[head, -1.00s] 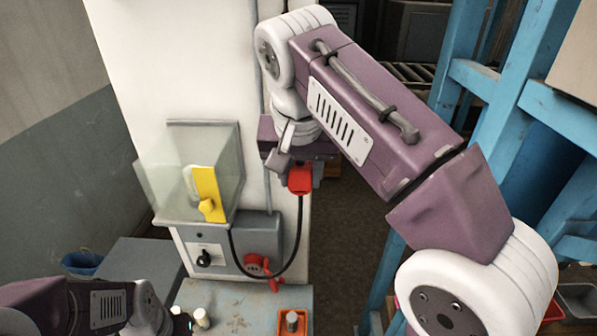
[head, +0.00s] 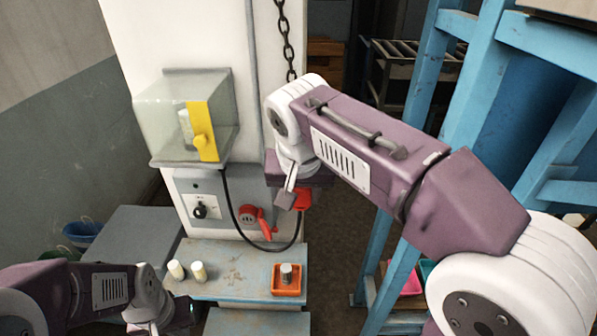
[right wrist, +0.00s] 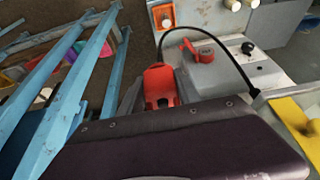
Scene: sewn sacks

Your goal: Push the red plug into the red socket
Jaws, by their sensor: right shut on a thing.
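The red plug (head: 304,199) is held in my right gripper (head: 295,193), with a black cable that loops down and back to the grey panel. The red socket (head: 247,213) is on the panel to the left, with a red lever-like part (head: 265,227) beside it. The plug is apart from the socket, to its right and slightly higher in the picture. In the right wrist view the plug (right wrist: 160,84) is at the gripper and the socket (right wrist: 203,54) lies up and to the right. My left gripper (head: 182,316) is low at left; its fingers are unclear.
A clear box with a yellow strip (head: 202,132) sits above the panel, which has a black knob (head: 200,211). Below, a bench (head: 232,285) holds two pale cylinders (head: 187,270) and an orange tray (head: 286,291). A blue frame (head: 400,150) stands at right.

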